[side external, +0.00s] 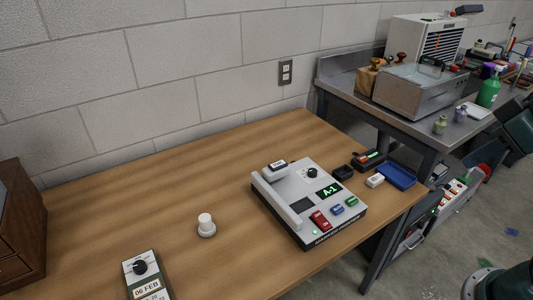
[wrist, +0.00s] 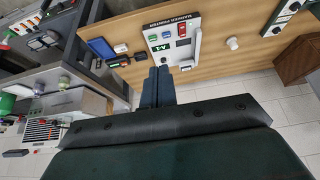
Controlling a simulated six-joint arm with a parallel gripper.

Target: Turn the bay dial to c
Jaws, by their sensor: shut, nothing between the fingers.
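The marker printer (side external: 312,205) is a pale grey box on the wooden table. Its green display (side external: 329,191) reads A-1. A black round dial (side external: 312,173) sits on its top face behind the display; its pointer setting is too small to read. The printer also shows in the wrist view (wrist: 161,38), turned around. My gripper (wrist: 158,70) is shut and empty in the wrist view, its fingertips near the printer's edge by the display; I cannot tell the height or any contact.
Red, blue and green buttons (side external: 337,210) sit on the printer. A white knob-shaped piece (side external: 206,225) and date stamp device (side external: 148,279) stand leftward. Bare table lies between.

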